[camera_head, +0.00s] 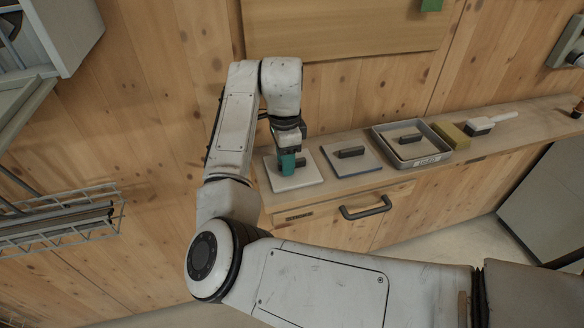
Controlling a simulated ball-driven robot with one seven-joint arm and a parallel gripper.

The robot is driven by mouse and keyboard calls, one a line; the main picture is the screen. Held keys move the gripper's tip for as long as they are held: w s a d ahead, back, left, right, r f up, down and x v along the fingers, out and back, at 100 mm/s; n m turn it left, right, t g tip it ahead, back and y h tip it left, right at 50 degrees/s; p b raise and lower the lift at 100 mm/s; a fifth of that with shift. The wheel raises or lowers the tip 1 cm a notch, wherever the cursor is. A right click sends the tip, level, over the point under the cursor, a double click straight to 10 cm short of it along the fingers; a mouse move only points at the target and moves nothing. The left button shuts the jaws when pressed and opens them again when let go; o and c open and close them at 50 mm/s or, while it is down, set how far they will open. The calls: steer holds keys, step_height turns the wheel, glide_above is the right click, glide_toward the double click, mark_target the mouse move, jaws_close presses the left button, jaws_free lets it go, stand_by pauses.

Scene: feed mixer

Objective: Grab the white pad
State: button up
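The white pad (294,181) lies flat at the left end of the wooden counter. A dark grip block on its top shows just right of my gripper's tip. My gripper (288,164) points down over the middle of the pad, with a teal piece at its end. It is right at the grip block and hides part of it and of the pad. I cannot tell whether the fingers are open or closed on the block.
A blue-edged pad (352,170) with a dark grip lies just right. Beyond it are a grey tray (429,160) holding another gripped pad, a yellow block (451,134) and a white-handled brush (492,121). A wooden wall stands behind; a drawer handle (366,209) juts out below.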

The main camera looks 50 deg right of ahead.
jaws_close()
steer(key=shift+r, duration=0.1)
stand_by(0.3)
